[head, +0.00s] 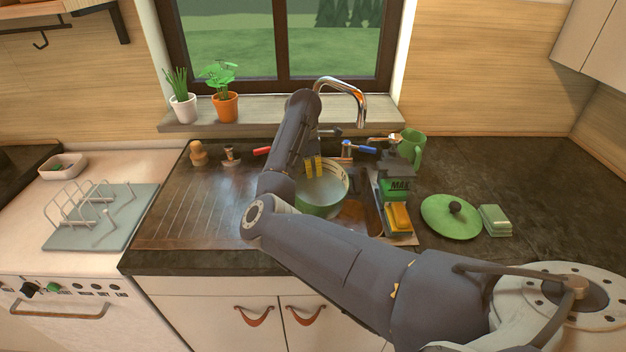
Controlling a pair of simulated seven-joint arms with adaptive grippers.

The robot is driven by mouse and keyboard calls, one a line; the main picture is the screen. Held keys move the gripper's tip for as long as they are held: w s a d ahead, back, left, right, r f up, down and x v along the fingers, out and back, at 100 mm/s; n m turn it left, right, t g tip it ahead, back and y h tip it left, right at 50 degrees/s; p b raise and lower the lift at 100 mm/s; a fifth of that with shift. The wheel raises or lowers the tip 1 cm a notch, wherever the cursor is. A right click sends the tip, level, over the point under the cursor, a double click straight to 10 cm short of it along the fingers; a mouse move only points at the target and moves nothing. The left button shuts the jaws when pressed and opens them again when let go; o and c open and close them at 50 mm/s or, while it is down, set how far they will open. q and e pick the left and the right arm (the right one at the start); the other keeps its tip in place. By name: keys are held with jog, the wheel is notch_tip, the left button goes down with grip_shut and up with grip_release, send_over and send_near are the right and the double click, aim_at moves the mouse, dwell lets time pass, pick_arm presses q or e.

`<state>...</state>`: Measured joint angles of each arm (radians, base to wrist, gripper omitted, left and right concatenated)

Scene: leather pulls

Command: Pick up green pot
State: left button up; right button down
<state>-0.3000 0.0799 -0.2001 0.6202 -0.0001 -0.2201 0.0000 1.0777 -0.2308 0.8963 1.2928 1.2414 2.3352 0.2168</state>
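The green pot (318,209) sits in the sink in the middle of the head view, with its pale inside facing up. My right arm comes in from the right, bends in front of the sink and reaches back over its left side. My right gripper (315,172) points down at the pot's back left rim, with yellow finger parts showing. Its upper part is mostly behind my arm, and I cannot tell how far apart the fingers are or whether they touch the pot. My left gripper is not in view.
A tap (345,88) arches behind the sink. The ribbed drainboard (190,215) on the left is clear. Potted plants stand on the sill.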

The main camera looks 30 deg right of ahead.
jog(key=shift+w+a+r, duration=0.1)
jog(key=shift+w+a, duration=0.25)
jog(key=shift+a, duration=0.2)
jog(key=shift+w+a+r, duration=0.1)
jog(key=shift+w+a, duration=0.2)
jog(key=shift+a, duration=0.2)
jog(key=shift+w+a, duration=1.25)
jog(key=shift+a, duration=0.9)
jog(key=shift+w+a, duration=1.25)
jog(key=shift+a, duration=0.95)
jog(key=shift+w+a, duration=1.25)
jog(key=shift+a, duration=0.9)
